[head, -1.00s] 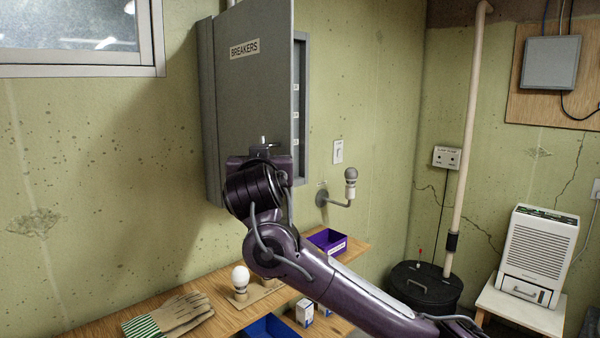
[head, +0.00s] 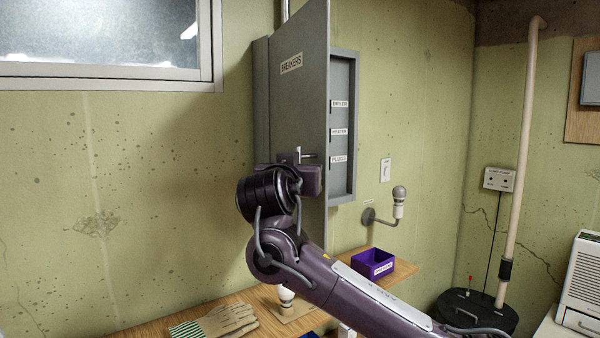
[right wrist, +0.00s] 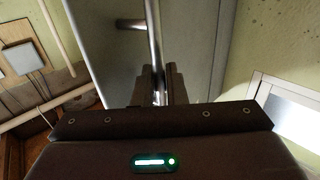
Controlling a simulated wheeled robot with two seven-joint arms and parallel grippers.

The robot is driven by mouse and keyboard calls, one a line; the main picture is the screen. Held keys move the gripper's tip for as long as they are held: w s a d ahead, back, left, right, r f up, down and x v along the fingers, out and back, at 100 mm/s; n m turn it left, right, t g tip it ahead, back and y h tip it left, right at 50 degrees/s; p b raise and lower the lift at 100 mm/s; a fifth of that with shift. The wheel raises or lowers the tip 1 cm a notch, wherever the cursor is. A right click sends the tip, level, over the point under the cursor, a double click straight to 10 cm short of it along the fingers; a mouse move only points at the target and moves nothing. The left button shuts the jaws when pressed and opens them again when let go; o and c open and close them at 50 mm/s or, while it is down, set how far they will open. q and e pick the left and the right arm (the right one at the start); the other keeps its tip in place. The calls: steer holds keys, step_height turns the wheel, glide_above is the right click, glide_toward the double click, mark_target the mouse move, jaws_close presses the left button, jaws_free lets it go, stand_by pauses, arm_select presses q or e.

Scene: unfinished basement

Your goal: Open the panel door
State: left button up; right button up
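The grey panel door (head: 298,105), labelled BREAKERS, stands swung out from its wall box, hinged on the left. The gap on its right shows the box interior (head: 342,110) with several labelled rows. My right gripper (right wrist: 160,85) is at the lower part of the door, its two fingers on either side of the metal handle bar (right wrist: 153,40) and apparently closed on it. The handle also shows in the head view (head: 300,153), just above the purple gripper body. My left gripper is in neither view.
A wooden shelf (head: 205,312) below holds gloves (head: 226,320), a bulb and a purple bin (head: 372,263). A wall lamp (head: 398,205) and switch (head: 385,169) are right of the box. A window (head: 110,45) is upper left.

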steer(key=shift+o, duration=1.3)
steer(key=shift+r, duration=0.15)
steer(key=shift+o, duration=0.2)
steer(key=shift+w+a, duration=0.1)
steer(key=shift+w, duration=0.05)
steer(key=b+v, duration=0.4)
steer(key=v, duration=0.3)
steer(key=shift+s, duration=0.4)
steer(key=shift+a, duration=0.15)
